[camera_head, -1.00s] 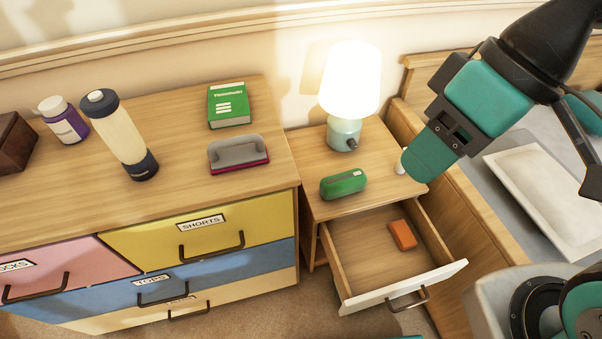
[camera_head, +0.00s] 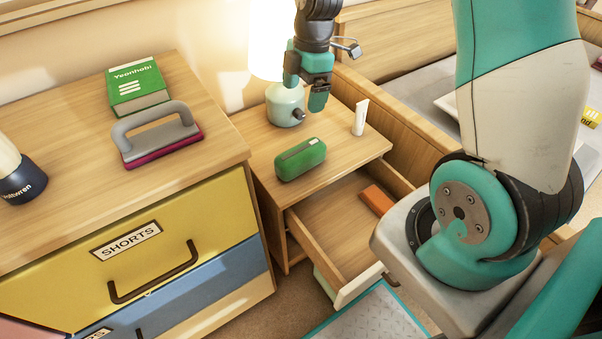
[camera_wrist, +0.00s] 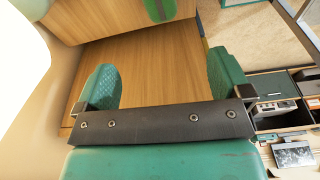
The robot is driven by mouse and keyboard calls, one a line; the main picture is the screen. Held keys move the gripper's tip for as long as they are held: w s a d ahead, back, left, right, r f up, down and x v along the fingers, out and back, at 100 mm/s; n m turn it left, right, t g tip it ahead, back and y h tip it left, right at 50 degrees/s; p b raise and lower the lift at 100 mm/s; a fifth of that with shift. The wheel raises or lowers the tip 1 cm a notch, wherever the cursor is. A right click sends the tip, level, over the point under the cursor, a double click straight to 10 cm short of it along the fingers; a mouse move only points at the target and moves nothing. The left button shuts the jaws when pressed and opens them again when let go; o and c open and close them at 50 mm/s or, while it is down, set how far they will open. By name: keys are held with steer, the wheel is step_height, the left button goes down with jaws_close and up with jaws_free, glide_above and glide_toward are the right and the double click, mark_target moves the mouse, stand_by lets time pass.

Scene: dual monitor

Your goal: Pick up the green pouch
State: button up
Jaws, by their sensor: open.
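The green pouch (camera_head: 300,159) lies on top of the wooden nightstand (camera_head: 350,148), in front of the lamp. In the wrist view part of the pouch (camera_wrist: 160,9) shows at the top edge, beyond the fingertips. My gripper (camera_head: 307,92) hangs above the back part of the nightstand, close to the lamp, behind and above the pouch. In the wrist view its two teal fingers (camera_wrist: 168,82) are spread wide apart with only bare wood between them.
The lit lamp (camera_head: 285,105) stands beside my gripper. A white tube (camera_head: 360,117) stands upright to the right. The nightstand drawer is open with an orange item (camera_head: 376,200) inside. A dresser at left holds a green book (camera_head: 137,88) and a grey-handled brush (camera_head: 157,136).

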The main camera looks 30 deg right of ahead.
mark_target(302, 148)
steer(key=shift+n, duration=0.6)
steer(key=f+b, duration=0.1)
steer(key=f, duration=0.9)
steer(key=f+b, duration=0.1)
steer(key=f, duration=0.4)
steer(key=shift+w+d+b, duration=0.3)
steer(key=shift+w+d, duration=0.05)
steer(key=shift+s+a+f+b, duration=0.1)
steer(key=shift+a+f+b, duration=0.1)
steer(key=shift+f, duration=0.75)
steer(key=shift+a+f+b, duration=0.2)
steer(key=shift+f, duration=0.75)
steer(key=shift+s+a+f+b, duration=0.1)
steer(key=shift+a+f+b, duration=0.1)
steer(key=shift+f, duration=0.75)
steer(key=c, duration=1.1)
steer(key=shift+r, duration=0.1)
